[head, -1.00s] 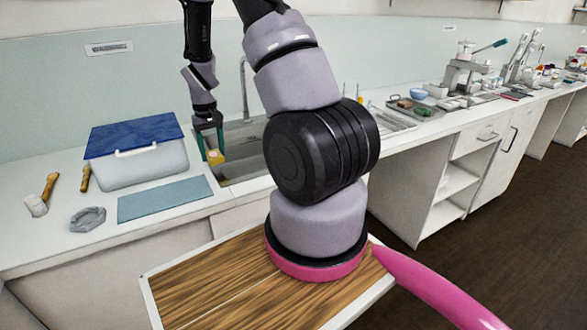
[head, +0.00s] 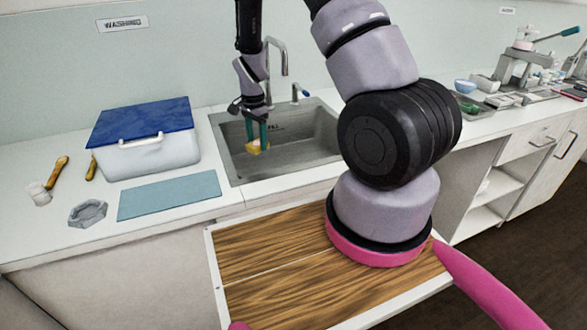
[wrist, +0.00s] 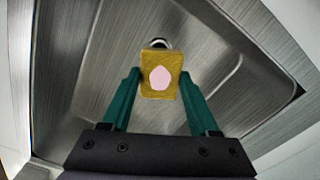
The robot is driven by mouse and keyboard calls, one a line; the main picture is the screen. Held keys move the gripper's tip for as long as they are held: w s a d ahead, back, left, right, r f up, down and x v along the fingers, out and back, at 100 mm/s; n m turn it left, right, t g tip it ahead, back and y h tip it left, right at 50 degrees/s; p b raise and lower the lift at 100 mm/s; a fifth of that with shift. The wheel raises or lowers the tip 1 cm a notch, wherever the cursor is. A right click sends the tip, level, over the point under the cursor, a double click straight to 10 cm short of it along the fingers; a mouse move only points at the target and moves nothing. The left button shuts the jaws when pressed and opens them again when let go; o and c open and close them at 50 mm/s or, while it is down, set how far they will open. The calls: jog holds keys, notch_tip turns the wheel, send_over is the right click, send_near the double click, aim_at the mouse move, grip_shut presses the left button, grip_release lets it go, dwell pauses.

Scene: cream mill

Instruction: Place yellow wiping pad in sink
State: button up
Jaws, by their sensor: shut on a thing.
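The yellow wiping pad (head: 254,148) is held between the green fingers of my gripper (head: 258,138). In the wrist view the pad (wrist: 160,76) shows yellow with a pale pink patch, and both fingers of my gripper (wrist: 158,90) close on its sides. The metal sink (head: 300,161) is set in the white counter. In the head view the pad appears over the left part of the basin. In the wrist view the sink floor (wrist: 95,85) lies behind the pad. I cannot tell how high the pad is above the floor.
A faucet (head: 283,62) stands behind the sink. A clear bin with a blue lid (head: 140,122) and a blue mat (head: 170,195) lie left of the sink. A grey octagonal dish (head: 88,213) and wooden-handled tools (head: 58,171) are further left.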

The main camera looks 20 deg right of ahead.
jog(key=a+f+m, duration=0.1)
jog(key=f, duration=0.2)
jog(key=a+f+m, duration=0.1)
jog(key=f+m, duration=0.1)
jog(key=f, duration=0.1)
jog(key=f+m, duration=0.1)
jog(key=f, duration=0.2)
jog(key=shift+s+a+m, duration=0.3)
jog(key=shift+a+m, duration=0.1)
jog(key=shift+d+f, duration=0.1)
jog(key=shift+f, duration=0.15)
send_over(300, 163)
jog(key=s+a, duration=0.3)
jog(key=s, duration=0.2)
jog(key=shift+s+d, duration=0.15)
jog(key=shift+d, duration=0.1)
jog(key=shift+f, duration=1.8)
jog(key=shift+f, duration=0.15)
jog(key=o, duration=1.3)
